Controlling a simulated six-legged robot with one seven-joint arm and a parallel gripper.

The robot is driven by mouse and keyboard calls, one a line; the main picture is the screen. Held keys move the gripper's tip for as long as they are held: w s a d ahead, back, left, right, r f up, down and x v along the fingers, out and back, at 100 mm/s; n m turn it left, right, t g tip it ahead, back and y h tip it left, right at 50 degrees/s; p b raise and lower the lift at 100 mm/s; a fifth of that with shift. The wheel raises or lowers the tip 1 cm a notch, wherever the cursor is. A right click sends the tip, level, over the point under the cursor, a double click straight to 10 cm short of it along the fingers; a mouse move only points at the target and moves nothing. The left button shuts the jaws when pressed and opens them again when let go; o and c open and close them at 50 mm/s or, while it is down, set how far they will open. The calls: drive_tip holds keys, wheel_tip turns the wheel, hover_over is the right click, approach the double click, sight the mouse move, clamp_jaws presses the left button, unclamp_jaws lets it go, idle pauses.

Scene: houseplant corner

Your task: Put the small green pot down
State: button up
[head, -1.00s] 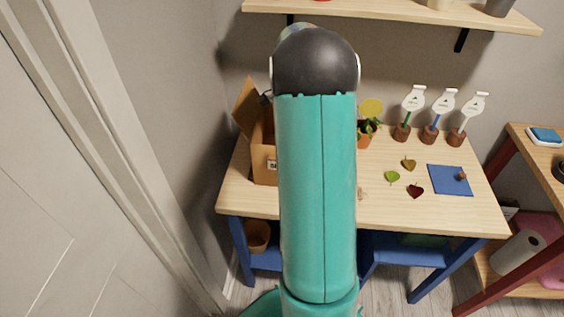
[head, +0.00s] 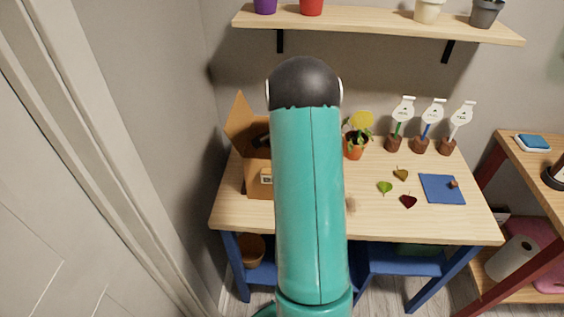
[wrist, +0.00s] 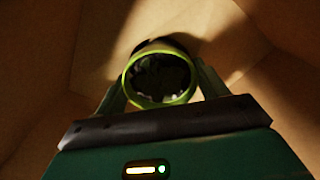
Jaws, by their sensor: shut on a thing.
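In the wrist view, the small green pot (wrist: 161,79) is between the two fingers of my gripper (wrist: 160,88), which is shut on it. Its light green rim faces the camera and its inside is dark. Brown cardboard walls surround the pot and gripper, so they are inside the cardboard box (head: 257,180). Whether the pot's base touches the box floor cannot be told. In the head view my arm hides the gripper, the pot and part of the box, which stands at the table's left with a flap up.
The wooden table (head: 380,220) also holds a plant in an orange pot (head: 354,150), several tags in brown bases, three leaves and a blue mat (head: 442,190). A shelf (head: 370,22) with pots hangs above. Another shelf unit stands at right.

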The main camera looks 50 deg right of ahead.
drive_tip(key=shift+s+a+f, duration=0.1)
drive_tip(key=shift+f, duration=0.3)
